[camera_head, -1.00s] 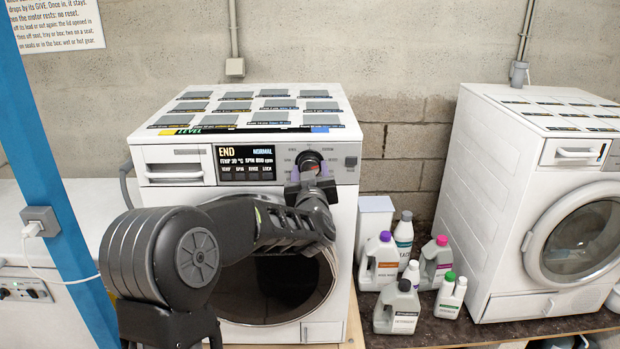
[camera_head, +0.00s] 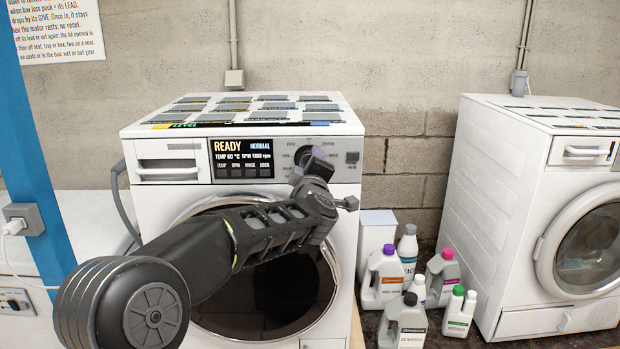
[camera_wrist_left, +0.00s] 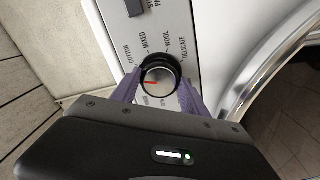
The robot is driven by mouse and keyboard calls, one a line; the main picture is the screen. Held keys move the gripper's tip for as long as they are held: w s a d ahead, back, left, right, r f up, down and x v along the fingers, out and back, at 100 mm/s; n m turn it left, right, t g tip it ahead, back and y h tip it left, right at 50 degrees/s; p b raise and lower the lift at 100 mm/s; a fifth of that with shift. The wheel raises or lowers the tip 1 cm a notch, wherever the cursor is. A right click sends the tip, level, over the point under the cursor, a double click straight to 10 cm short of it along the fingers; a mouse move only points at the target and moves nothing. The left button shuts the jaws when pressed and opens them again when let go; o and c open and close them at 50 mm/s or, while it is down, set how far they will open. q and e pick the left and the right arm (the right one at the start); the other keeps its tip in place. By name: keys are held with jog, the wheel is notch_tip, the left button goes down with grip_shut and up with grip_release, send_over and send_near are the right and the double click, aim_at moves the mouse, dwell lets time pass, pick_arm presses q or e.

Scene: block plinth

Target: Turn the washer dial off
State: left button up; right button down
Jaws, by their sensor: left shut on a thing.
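The white washer (camera_head: 345,192) stands in the middle of the head view. Its display (camera_head: 243,158) reads READY, NORMAL, TEMP 60 °C and a spin speed. The round black dial (camera_head: 303,151) is right of the display, partly covered by my left gripper (camera_head: 311,160). In the left wrist view the dial (camera_wrist_left: 160,74) sits between the purple fingers of my left gripper (camera_wrist_left: 159,89), which is shut on it. A red mark on the dial points toward the left. Labels COTTON, MIXED, WOOL and DELICATE show around it; lower labels are partly hidden. My right gripper is not in view.
Several detergent bottles (camera_head: 383,276) and a white box (camera_head: 376,245) stand right of the washer. A second washer (camera_head: 490,225) is further right. A blue post (camera_head: 38,160) with a socket box stands at the left.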

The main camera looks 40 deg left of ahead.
pick_arm(q)
jog(key=n+b, duration=0.2)
jog(key=n, duration=0.1)
jog(key=shift+n, duration=0.3)
dwell(0.4)
jog(key=o, duration=1.4)
jog(key=shift+c, duration=0.2)
jog(key=shift+s+d, duration=0.1)
jog(key=b+v, duration=0.1)
jog(key=v, duration=0.6)
jog(key=shift+s+d, duration=0.2)
jog(key=shift+s, duration=0.05)
